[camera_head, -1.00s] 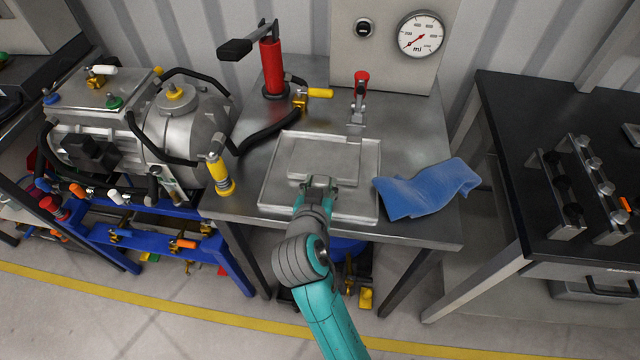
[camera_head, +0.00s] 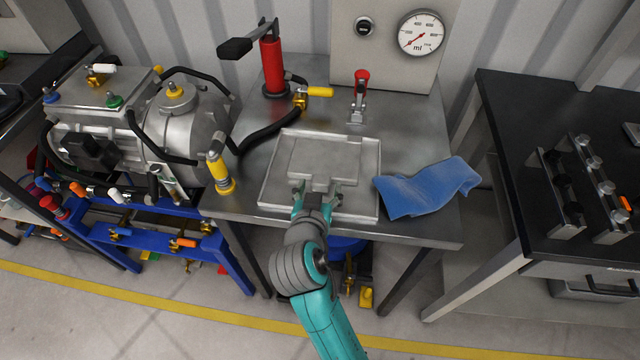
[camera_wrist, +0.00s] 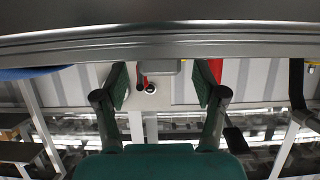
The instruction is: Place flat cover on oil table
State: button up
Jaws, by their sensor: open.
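The flat cover (camera_head: 318,155) is a thin grey metal plate. In the head view it lies within the rim of a shallow square metal tray (camera_head: 268,195) on the steel oil table (camera_head: 415,150). My gripper (camera_head: 318,190) is at the cover's front edge, its two fingers spread apart. My gripper and wrist hide part of the tray's front.
A blue cloth (camera_head: 428,188) lies right of the tray. Behind it stand a red-handled lever (camera_head: 360,90), a red pump (camera_head: 272,68) and a gauge (camera_head: 421,34). A yellow-handled valve (camera_head: 219,172) is close on the left. A black-topped table (camera_head: 525,110) stands at right.

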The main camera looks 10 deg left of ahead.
jog(key=v, duration=0.9)
jog(key=shift+d, duration=0.2)
jog(key=n+y, duration=0.1)
jog(key=n, duration=0.2)
send_near(352, 237)
jog(key=x, duration=0.4)
jog(key=shift+w+d, duration=0.1)
jog(key=shift+w, duration=0.15)
jog(key=s+d+f+y, duration=0.1)
jog(key=s+d+f, duration=0.3)
jog(key=s+d, duration=0.35)
jog(key=s+d+r+m, duration=0.1)
jog(key=s+d+r, duration=0.1)
jog(key=s, duration=0.7)
jog(key=s+d+r+m+t+h, duration=0.1)
jog(key=s+d, duration=0.4)
jog(key=s, duration=0.5)
jog(key=shift+s+d+r, duration=0.15)
jog(key=shift+d+r, duration=0.05)
jog(key=shift+r, duration=0.65)
jog(key=shift+o, duration=0.5)
jog(key=shift+s+d+r+m+h, duration=0.1)
jog(key=shift+s+r+m+h, duration=0.2)
